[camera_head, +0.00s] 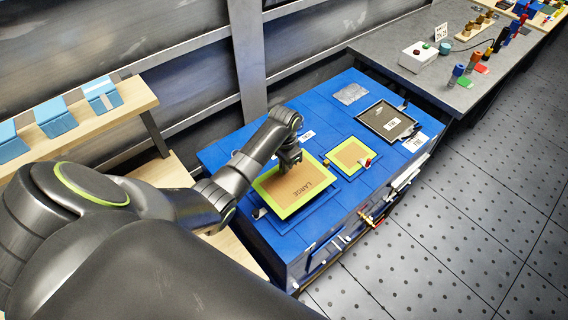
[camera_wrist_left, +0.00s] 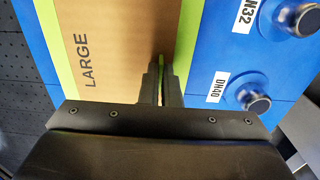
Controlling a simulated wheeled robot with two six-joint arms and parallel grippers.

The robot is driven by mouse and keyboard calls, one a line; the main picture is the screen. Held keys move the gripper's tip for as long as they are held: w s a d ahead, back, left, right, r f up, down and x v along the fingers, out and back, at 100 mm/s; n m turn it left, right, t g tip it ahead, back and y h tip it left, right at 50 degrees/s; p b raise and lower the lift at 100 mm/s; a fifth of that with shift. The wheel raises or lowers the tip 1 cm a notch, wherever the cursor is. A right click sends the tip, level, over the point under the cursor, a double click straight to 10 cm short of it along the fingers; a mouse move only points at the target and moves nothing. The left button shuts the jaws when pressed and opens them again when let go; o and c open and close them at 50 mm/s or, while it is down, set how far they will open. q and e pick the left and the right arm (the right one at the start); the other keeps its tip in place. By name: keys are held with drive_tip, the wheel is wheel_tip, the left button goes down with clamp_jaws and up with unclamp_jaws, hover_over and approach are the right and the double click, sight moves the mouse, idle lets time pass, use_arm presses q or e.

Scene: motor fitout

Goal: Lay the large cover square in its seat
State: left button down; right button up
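The large cover (camera_head: 297,189) is a flat brown panel with a lime green border and the word LARGE. It lies level, or nearly so, over a blue seat area (camera_head: 314,211) on the blue bench; I cannot tell whether it sits fully down. In the left wrist view the cover (camera_wrist_left: 110,45) fills the upper left. My left gripper (camera_head: 290,167) points down at the cover's inner part. Its fingers (camera_wrist_left: 162,75) are close together with a thin green piece between them, apparently a grip on the cover. My right gripper is not in view.
A smaller green-bordered brown panel (camera_head: 351,153) and a dark tray (camera_head: 386,121) lie to the right on the blue bench. Metal knobs (camera_wrist_left: 256,103) with DN40 and DN32 labels stand beside the cover. A grey table (camera_head: 440,85) is at the back right.

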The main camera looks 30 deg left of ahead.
sight(284, 176)
use_arm(q)
drive_tip(key=shift+f+b, duration=0.45)
drive_tip(key=shift+f, duration=0.75)
drive_tip(key=shift+f, duration=0.45)
drive_tip(key=shift+f+b, duration=0.7)
drive_tip(key=shift+p, duration=0.35)
drive_tip(key=shift+f, duration=0.6)
idle(1.6)
drive_tip(key=c, duration=2.1)
unclamp_jaws()
